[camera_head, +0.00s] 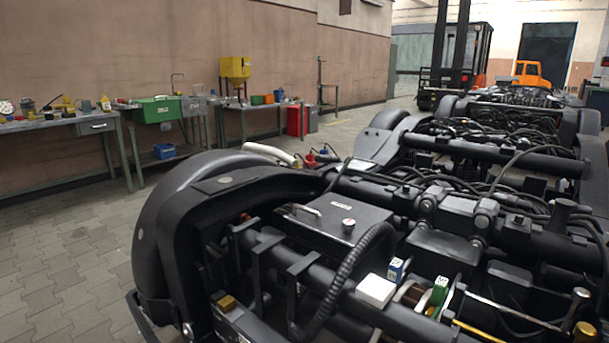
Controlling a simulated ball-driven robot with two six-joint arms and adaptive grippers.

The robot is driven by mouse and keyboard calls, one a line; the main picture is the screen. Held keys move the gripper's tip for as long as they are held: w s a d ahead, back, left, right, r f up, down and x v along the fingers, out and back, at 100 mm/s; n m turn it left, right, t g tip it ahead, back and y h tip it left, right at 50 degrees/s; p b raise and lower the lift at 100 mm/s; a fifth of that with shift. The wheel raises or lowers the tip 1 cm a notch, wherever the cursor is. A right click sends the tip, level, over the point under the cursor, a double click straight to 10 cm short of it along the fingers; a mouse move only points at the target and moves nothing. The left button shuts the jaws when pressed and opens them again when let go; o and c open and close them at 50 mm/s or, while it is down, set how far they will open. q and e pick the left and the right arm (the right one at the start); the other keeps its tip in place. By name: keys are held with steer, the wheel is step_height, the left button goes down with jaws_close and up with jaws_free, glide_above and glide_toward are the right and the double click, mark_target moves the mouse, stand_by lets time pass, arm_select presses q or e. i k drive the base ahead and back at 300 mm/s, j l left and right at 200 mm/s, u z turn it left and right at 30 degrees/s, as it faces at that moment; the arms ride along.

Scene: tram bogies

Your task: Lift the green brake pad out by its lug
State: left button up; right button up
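A small green block (439,291), which looks like the green brake pad, stands upright among the dark bogie parts at the lower right. It has a light marking on its top; I cannot make out its lug clearly, and its lower part is hidden. Neither of my grippers shows in this view.
A blue-and-white block (395,270) and a white box (375,291) stand just left of the green block. Thin rods and a black ribbed hose (345,283) lie close by. The black bogie (330,222) fills the foreground. Paved floor (65,265) is free at left.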

mark_target(440, 291)
steer(key=z, duration=1.5)
steer(key=u, duration=0.65)
steer(key=k+j+u, duration=0.15)
steer(key=k+u, duration=0.25)
steer(key=k+j+u, duration=0.2)
steer(key=u, duration=0.2)
steer(key=k+j+u, duration=0.2)
steer(key=j+u, duration=0.25)
